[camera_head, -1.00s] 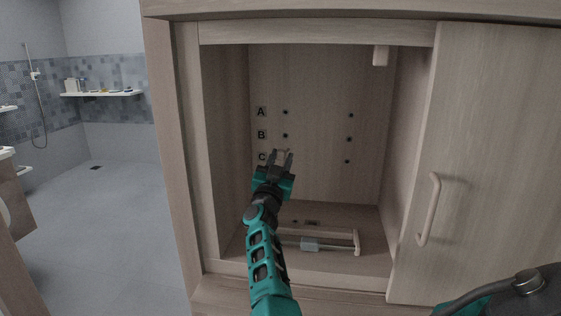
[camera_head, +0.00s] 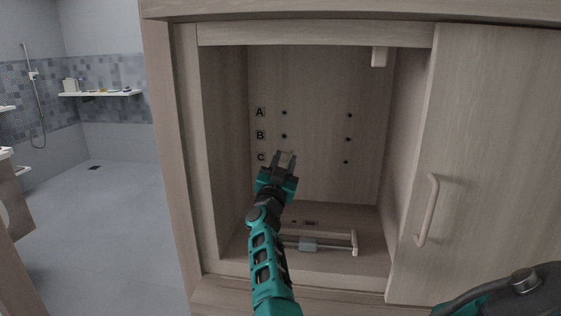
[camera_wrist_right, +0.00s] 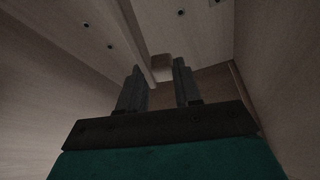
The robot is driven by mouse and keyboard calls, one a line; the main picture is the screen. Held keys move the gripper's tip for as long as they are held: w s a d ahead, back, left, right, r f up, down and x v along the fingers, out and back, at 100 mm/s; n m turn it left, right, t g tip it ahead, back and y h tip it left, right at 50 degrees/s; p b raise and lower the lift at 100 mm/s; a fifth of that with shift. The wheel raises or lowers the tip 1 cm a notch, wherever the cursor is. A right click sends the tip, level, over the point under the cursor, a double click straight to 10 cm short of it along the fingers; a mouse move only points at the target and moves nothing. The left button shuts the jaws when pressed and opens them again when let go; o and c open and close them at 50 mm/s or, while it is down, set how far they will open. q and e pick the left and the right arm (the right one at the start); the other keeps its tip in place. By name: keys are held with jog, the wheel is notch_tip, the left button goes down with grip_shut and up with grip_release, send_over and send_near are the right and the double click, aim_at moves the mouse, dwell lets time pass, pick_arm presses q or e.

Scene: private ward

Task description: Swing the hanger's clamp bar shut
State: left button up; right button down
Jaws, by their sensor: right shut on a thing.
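My right gripper (camera_head: 285,158) is inside the open cabinet, in front of the back panel just right of the letter C. Its two fingers are closed on a small tan piece (camera_head: 287,154), which also shows between the fingertips in the right wrist view (camera_wrist_right: 162,68). I cannot tell what this piece belongs to. On the cabinet floor lies a hanger-like rod with a grey block (camera_head: 309,244) and a pale wooden end bar (camera_head: 354,242). My forearm hides its left part. I cannot tell which part is the clamp bar. My left gripper is not in view.
The cabinet back (camera_head: 315,120) has lettered rows A, B and C with dark holes. A pale block (camera_head: 380,56) hangs from the top right. The door (camera_head: 490,160) with its handle (camera_head: 428,210) covers the right side. Cabinet walls stand close on both sides.

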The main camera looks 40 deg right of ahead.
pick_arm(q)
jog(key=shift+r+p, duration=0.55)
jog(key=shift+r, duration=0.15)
pick_arm(e)
jog(key=s+d+f+m+g, duration=0.4)
jog(key=s+d+f+m, duration=0.1)
jog(key=s+m, duration=0.3)
jog(key=shift+d+f+m, duration=0.2)
jog(key=shift+d+m, duration=0.3)
jog(key=shift+d, duration=0.3)
jog(key=shift+s, duration=0.1)
jog(key=c, duration=0.9)
grip_release()
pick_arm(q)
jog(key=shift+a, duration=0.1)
pick_arm(e)
jog(key=shift+a+f, duration=0.15)
